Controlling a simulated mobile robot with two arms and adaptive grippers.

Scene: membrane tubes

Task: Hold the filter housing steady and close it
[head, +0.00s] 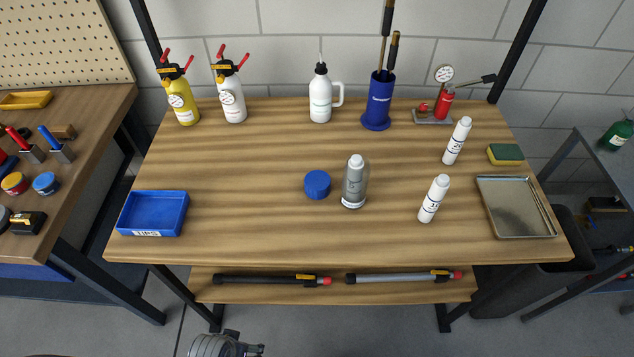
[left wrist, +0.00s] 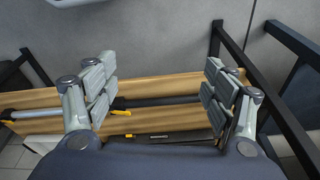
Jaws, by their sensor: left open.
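The filter housing (head: 354,190) stands upright near the middle of the table as a clear grey cylinder, with a white piece showing inside it and at its top. A blue round cap (head: 317,184) lies on the table just left of the housing, apart from it. My left gripper (head: 230,345) is at the bottom edge of the head view, below the table's front edge and far from the housing. In the left wrist view its two fingers (left wrist: 160,88) are spread wide with nothing between them. My right gripper is in neither view.
Two white cartridges (head: 457,141) (head: 433,198) stand right of the housing. A blue bin (head: 153,233) sits front left; a metal tray (head: 515,208) is at right. Bottles and a blue holder (head: 377,100) line the back. The front middle of the table is clear.

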